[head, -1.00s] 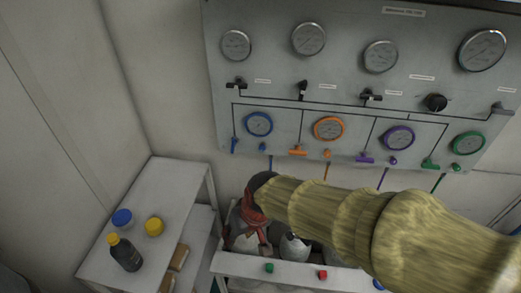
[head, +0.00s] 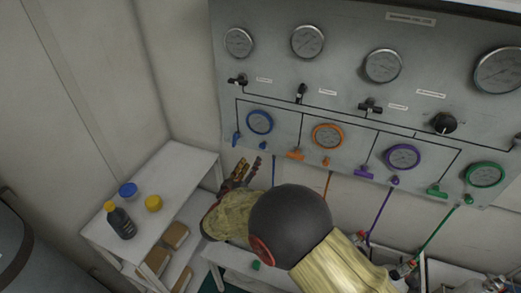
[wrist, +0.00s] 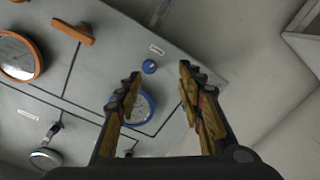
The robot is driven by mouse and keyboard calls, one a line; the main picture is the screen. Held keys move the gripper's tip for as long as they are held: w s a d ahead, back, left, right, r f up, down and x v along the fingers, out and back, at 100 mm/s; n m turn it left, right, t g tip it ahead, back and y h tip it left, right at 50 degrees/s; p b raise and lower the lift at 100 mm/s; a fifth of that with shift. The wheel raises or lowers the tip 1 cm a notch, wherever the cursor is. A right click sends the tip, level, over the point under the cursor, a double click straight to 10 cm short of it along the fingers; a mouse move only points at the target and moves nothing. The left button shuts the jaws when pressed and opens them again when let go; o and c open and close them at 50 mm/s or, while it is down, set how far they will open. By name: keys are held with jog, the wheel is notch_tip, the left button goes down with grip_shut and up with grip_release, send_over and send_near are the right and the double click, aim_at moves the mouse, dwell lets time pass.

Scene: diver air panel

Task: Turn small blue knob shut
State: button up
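The small blue knob (head: 262,145) sits on the lower left of the grey panel (head: 290,75), just below the blue-rimmed gauge (head: 260,122). A blue lever handle (head: 236,139) is to its left. In the wrist view, the small blue knob (wrist: 149,66) appears between the fingertips, near a white label. My gripper (head: 249,166) is below the knob in the head view, fingers pointing up toward it. In the wrist view, my gripper (wrist: 159,70) is open, with nothing between its fingers. The knob looks apart from both fingers. The blue gauge (wrist: 138,107) is partly hidden by the left finger.
Orange (head: 325,161), purple (head: 395,180) and green (head: 468,199) knobs continue along the panel to the right. A white shelf (head: 180,160) holding a dark bottle (head: 121,223) and blue and yellow caps stands at left. Coloured hoses hang below the panel.

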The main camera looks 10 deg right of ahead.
aim_at(261, 147)
jog(key=shift+n+h, duration=0.3)
jog(key=shift+h, duration=0.1)
jog(key=x, duration=0.2)
jog(key=r+b+x, duration=0.1)
jog(key=x, duration=0.5)
jog(key=shift+s+d+r, duration=0.25)
jog(key=shift+d, duration=0.05)
jog(key=shift+c, duration=0.4)
grip_shut()
